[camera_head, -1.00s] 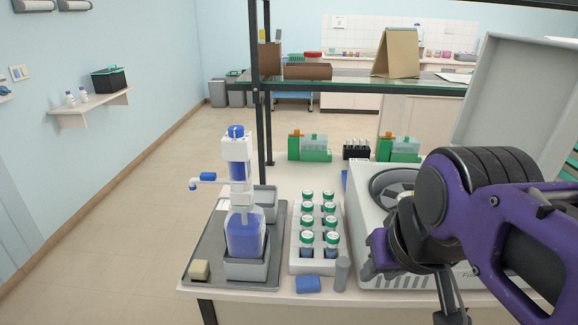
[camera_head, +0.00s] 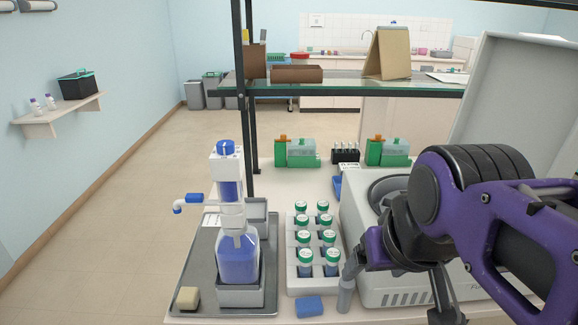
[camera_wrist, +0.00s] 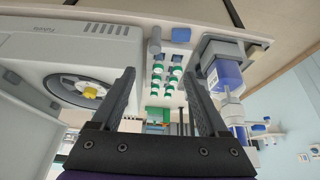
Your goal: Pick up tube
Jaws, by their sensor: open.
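Several tubes (camera_head: 304,262) with green-and-white caps stand upright in two rows in a white rack (camera_head: 303,284) on the bench. In the wrist view, the tubes (camera_wrist: 170,80) appear inverted, beyond and between my fingers. My gripper (camera_head: 394,296) is open and empty, to the right of the rack and in front of the centrifuge. The wrist view also shows both of my gripper's fingers (camera_wrist: 158,76) spread apart, touching no tube.
A grey cylinder (camera_head: 345,297) and a blue block (camera_head: 309,307) sit before the rack. A grey tray (camera_head: 192,276) with a blue-filled bottle (camera_head: 238,263) is left. An open-lidded centrifuge (camera_head: 378,283) is right. A glass shelf (camera_head: 350,90) crosses behind.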

